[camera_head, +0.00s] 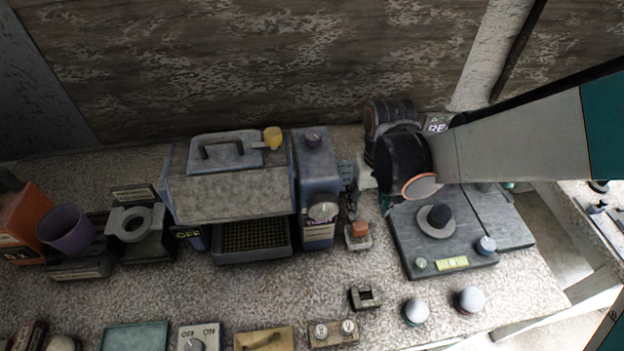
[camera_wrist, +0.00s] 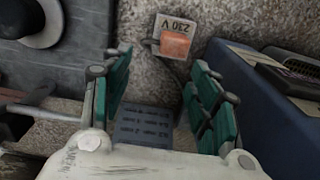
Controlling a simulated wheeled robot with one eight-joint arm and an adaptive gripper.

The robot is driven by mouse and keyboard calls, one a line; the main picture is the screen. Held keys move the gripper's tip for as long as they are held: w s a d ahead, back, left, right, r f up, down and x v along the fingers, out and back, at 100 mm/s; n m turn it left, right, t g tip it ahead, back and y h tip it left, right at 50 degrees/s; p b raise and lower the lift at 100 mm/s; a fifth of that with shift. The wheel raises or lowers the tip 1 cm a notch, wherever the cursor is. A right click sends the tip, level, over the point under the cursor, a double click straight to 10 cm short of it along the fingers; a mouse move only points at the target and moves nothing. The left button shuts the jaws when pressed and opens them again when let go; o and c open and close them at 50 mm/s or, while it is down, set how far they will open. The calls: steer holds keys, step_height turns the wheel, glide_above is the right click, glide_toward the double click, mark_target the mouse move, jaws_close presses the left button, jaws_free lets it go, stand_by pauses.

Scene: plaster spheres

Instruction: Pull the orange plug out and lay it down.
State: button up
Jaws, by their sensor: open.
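The orange plug (camera_head: 360,229) sits in a small pale socket block (camera_head: 358,243) on the speckled counter, right of the blue-grey machine. In the wrist view the plug (camera_wrist: 175,45) shows as an orange square in the socket marked 230 V (camera_wrist: 178,22), with a dark cord-like piece at its left. My gripper (camera_wrist: 160,62) is open and empty, its two green-padded fingers apart. The plug lies beyond the fingertips, nearer the right finger, and apart from both. In the head view my wrist hides most of the gripper.
The blue-grey machine (camera_head: 318,180) stands close left of the socket. A dark plate with a round knob (camera_head: 437,216) lies to the right. A small dark square holder (camera_head: 366,296) and two pale spheres (camera_head: 415,311) are in front. Bare counter lies between (camera_head: 385,270).

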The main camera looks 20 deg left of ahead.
mark_target(360, 225)
steer(key=s+f+b, duration=0.1)
steer(key=f, duration=0.1)
steer(key=f+b, duration=0.2)
steer(key=s+f+b, duration=0.1)
steer(key=f, duration=0.1)
steer(key=shift+s+a+f+b, duration=0.25)
steer(key=shift+s+f+b, duration=0.05)
steer(key=shift+f, duration=0.1)
steer(key=shift+s, duration=0.1)
steer(key=shift+f, duration=0.1)
steer(key=shift+w, duration=0.2)
steer(key=c, duration=1.3)
steer(key=shift+r+p, duration=1.7)
steer(key=shift+r, duration=0.85)
